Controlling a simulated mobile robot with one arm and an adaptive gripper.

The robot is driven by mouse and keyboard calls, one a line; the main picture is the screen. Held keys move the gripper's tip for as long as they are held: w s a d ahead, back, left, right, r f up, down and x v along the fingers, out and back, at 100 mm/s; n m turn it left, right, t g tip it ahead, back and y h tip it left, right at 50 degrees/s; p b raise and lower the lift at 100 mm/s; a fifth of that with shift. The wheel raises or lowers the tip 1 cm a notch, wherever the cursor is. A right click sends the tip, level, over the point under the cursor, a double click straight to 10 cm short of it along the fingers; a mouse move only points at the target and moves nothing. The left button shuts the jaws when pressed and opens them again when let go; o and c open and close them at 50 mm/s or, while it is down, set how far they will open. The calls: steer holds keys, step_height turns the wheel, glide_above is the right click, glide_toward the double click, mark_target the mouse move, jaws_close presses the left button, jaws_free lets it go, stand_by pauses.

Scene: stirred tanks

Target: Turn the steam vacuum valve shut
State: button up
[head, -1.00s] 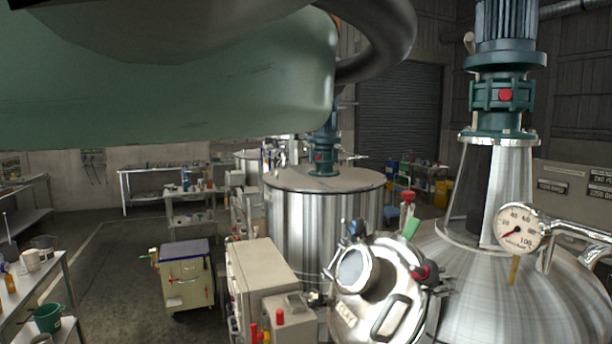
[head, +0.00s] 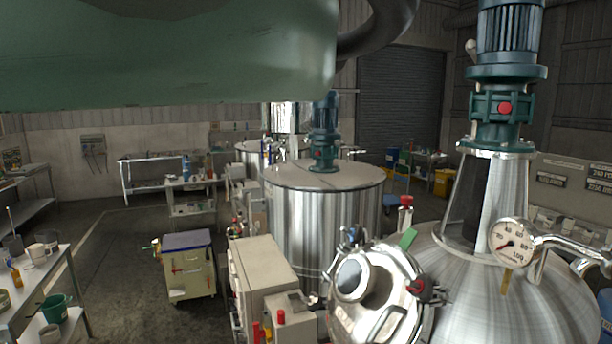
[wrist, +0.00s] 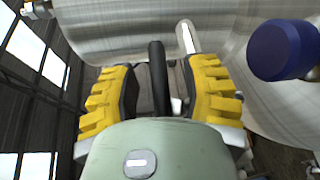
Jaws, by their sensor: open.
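My gripper (wrist: 168,85), with its yellow ribbed fingers, is open in the wrist view. A black bar-like handle (wrist: 158,78) stands in the gap between the fingers; I cannot tell whether either finger touches it. A blue round knob (wrist: 283,50) is to the right of the fingers, apart from them. In the head view, small fittings sit around the near tank's hatch: a blue one (head: 352,236), a green handle (head: 408,238) and a red-topped one (head: 406,201). No readable label shows which is the steam vacuum valve. The gripper's fingers are outside the head view.
The near steel tank (head: 470,290) carries a motor (head: 506,105), a gauge (head: 511,243) and a round hatch (head: 375,290). A second tank (head: 320,225) stands behind. A beige cabinet (head: 262,280) and a cart (head: 186,268) are left of them. Floor is open around the cart.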

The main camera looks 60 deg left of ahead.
steer(key=shift+o, duration=0.4)
jaws_close()
